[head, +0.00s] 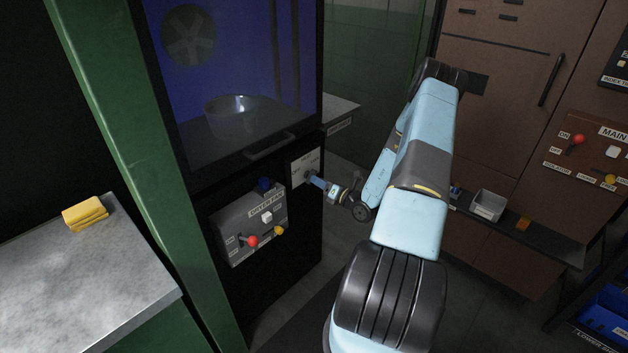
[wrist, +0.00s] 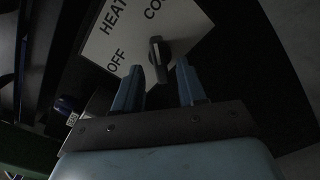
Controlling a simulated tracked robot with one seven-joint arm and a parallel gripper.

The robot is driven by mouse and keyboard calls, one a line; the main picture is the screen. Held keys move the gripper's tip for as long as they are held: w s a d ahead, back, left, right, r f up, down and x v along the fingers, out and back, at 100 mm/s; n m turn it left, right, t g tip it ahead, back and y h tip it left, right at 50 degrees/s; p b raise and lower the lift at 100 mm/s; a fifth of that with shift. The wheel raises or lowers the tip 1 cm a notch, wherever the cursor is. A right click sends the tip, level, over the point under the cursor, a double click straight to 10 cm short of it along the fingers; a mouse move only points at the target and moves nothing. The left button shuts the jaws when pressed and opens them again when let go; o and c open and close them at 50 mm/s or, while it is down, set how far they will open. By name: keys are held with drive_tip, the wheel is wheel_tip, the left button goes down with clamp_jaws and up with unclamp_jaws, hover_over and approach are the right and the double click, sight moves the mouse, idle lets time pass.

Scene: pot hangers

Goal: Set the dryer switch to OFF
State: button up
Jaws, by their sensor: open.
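The dryer switch is a dark rotary knob (wrist: 159,54) on a pale plate marked HEAT, OFF and COOL. The plate (head: 303,161) sits on the dark cabinet front, right of the dryer panel. In the wrist view the plate (wrist: 98,45) is tilted, with OFF lower left of the knob. The knob's long side runs nearly up and down in that view; which label it points to I cannot tell. My gripper (wrist: 159,66) is open, one finger on each side of the knob. Contact is unclear. In the head view my gripper (head: 313,179) is at the plate and partly covers the knob.
The dryer panel (head: 250,222) has red, yellow, white and blue controls just left of the plate. Above is a blue-lit chamber holding a metal pot (head: 232,116).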

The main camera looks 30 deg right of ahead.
drive_tip(key=shift+w, duration=0.1)
drive_tip(key=shift+x, duration=1.3)
clamp_jaws()
drive_tip(key=n, duration=1.4)
drive_tip(key=shift+a+n, duration=0.1)
drive_tip(key=shift+n, duration=0.3)
drive_tip(key=shift+o, duration=0.2)
unclamp_jaws()
